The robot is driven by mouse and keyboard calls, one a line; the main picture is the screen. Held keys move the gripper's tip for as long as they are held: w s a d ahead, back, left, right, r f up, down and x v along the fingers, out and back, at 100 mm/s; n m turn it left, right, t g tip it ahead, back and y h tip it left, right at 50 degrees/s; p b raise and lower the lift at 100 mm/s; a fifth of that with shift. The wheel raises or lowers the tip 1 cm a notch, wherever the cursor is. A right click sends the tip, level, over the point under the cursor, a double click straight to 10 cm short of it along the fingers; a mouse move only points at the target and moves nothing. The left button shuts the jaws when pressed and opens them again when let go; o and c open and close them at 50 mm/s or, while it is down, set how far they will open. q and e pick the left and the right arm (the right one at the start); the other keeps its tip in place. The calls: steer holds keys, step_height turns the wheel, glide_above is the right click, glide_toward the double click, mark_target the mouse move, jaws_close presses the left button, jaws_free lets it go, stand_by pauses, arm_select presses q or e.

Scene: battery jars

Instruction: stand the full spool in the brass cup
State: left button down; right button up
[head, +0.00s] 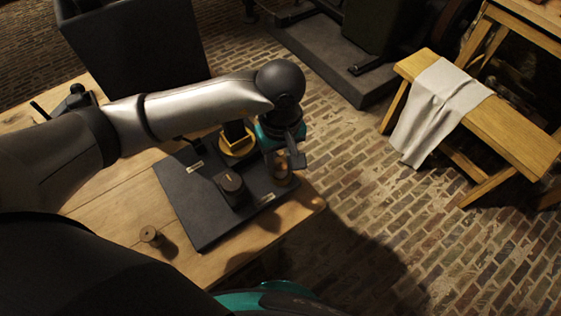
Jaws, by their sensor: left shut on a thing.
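My left gripper (284,158) is over the right edge of a dark board (199,217) on the wooden table. It is shut on a small brown, rounded thing (281,174), partly hidden by the fingers; I cannot tell for sure that it is the full spool. A yellow, brass-looking round piece (237,150), perhaps the brass cup, stands on the board left of the gripper, with a dark upright part at it. A dark holder with a brown round top (231,182) stands nearer. A small brown spool (150,234) stands on the bare table at the lower left. My right gripper is out of view.
A large dark bin (140,50) rises behind the table, and a small black device (75,97) is at its far left. A wooden bench (515,130) with a cloth (436,108) stands far right on brick floor.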

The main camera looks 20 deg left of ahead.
mark_target(281, 163)
arm_select(q)
steer(key=shift+f, duration=0.3)
steer(key=shift+f, duration=0.15)
steer(key=shift+c, duration=2.4)
jaws_free()
steer(key=shift+r, duration=0.2)
steer(key=shift+r, duration=0.25)
step_height(281, 163, up, 12)
steer(key=p, duration=0.1)
steer(key=shift+f+p, duration=0.2)
steer(key=shift+p, duration=0.15)
